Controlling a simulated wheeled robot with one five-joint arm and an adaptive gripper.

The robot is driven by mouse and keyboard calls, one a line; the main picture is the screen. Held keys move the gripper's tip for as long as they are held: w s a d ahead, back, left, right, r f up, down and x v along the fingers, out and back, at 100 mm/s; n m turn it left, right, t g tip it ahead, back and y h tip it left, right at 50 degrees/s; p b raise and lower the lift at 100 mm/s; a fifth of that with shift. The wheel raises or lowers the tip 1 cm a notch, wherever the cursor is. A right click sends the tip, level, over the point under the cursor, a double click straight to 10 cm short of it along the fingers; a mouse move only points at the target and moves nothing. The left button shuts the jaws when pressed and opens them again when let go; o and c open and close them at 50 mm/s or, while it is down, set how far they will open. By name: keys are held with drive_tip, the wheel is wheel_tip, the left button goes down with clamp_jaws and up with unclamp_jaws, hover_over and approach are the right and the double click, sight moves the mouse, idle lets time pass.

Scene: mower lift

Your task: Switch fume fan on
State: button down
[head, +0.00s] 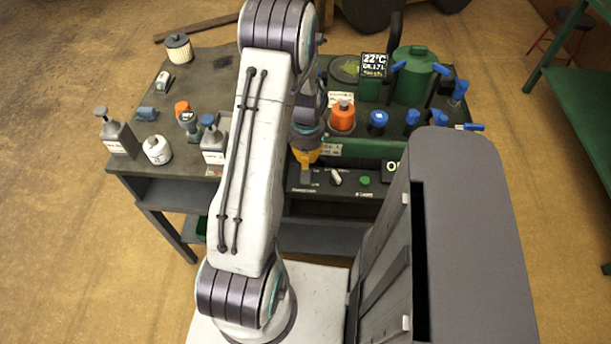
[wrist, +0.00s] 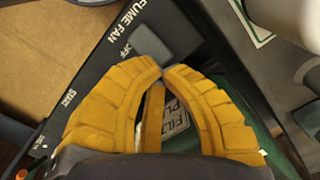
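The fume fan switch is a grey rounded piece (wrist: 154,41) on a black panel (wrist: 95,65), beside the lettering "FUME FAN" and "OFF" in the wrist view. I cannot tell its setting. In the head view, a grey-brown piece (head: 305,176) just below my gripper (head: 305,162) appears to be this switch. My gripper has yellow fingers, and in the wrist view (wrist: 162,72) their tips meet with nothing visible between them. The tips are close to the switch; I cannot tell whether they touch it.
A knob (head: 336,178) and a green button (head: 365,181) sit right of the switch.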

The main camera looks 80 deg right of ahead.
drive_tip(key=shift+f+b, duration=1.7)
drive_tip(key=shift+f, duration=0.3)
idle(1.0)
drive_tip(key=shift+r, duration=0.1)
drive_tip(key=shift+r+p, duration=2.2)
drive_tip(key=shift+r, duration=1.25)
